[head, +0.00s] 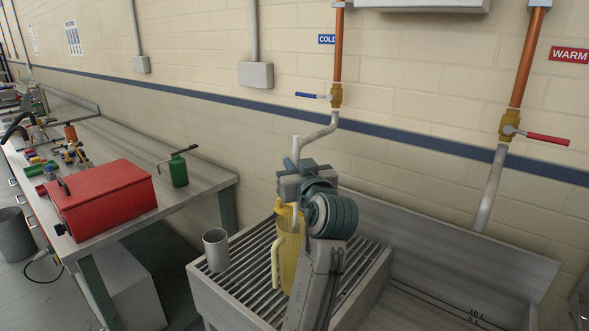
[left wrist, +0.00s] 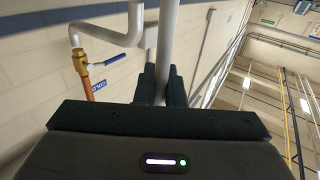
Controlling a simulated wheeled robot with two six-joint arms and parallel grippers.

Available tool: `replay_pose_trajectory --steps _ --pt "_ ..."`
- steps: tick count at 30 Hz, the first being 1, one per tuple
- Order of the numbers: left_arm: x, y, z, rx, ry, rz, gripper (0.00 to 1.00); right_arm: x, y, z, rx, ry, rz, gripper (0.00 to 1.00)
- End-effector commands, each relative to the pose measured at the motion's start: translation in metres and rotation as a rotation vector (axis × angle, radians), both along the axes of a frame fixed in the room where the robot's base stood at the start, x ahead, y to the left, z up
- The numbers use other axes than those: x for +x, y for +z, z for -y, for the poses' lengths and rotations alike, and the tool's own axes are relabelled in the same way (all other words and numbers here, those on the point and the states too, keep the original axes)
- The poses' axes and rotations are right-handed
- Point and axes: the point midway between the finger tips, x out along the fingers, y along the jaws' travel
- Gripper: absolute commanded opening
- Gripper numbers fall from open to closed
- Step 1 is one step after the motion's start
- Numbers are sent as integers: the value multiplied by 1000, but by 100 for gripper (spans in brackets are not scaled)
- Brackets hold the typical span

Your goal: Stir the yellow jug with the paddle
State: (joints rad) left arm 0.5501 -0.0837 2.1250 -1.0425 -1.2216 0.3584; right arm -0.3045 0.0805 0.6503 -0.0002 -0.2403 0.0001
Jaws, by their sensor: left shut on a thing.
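The yellow jug (head: 289,262) stands upright on the slatted top of the sink unit, with its handle to the left. My left gripper (head: 297,184) is above the jug, and my arm covers the jug's right side. The gripper is shut on the paddle (head: 296,149), a pale, upright rod. The rod also shows between the fingers (left wrist: 162,86) in the left wrist view (left wrist: 166,38). Its lower part runs down at the jug's mouth. The paddle's lower end is hidden, so I cannot tell how deep it is. My right gripper is not in view.
A grey cup (head: 215,250) stands left of the jug on the slats (head: 245,281). The sink basin (head: 430,310) is to the right. Pipes with a blue-handled valve (head: 336,96) and red-handled valve (head: 512,127) are behind. A red toolbox (head: 102,200) sits on the left bench.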

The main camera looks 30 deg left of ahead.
Motion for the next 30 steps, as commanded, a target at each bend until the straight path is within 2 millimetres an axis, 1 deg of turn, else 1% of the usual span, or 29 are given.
replay_pose_trajectory --steps 1,12,15,20,30 --pt "0 10 0 -1 0 1 0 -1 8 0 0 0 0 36" --pt "0 47 0 0 0 1 0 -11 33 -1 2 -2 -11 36" --pt "0 56 0 0 0 1 0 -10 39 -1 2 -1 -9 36" --pt "0 63 0 1 0 1 0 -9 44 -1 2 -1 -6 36" --pt "0 62 0 0 0 0 0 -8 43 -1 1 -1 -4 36"
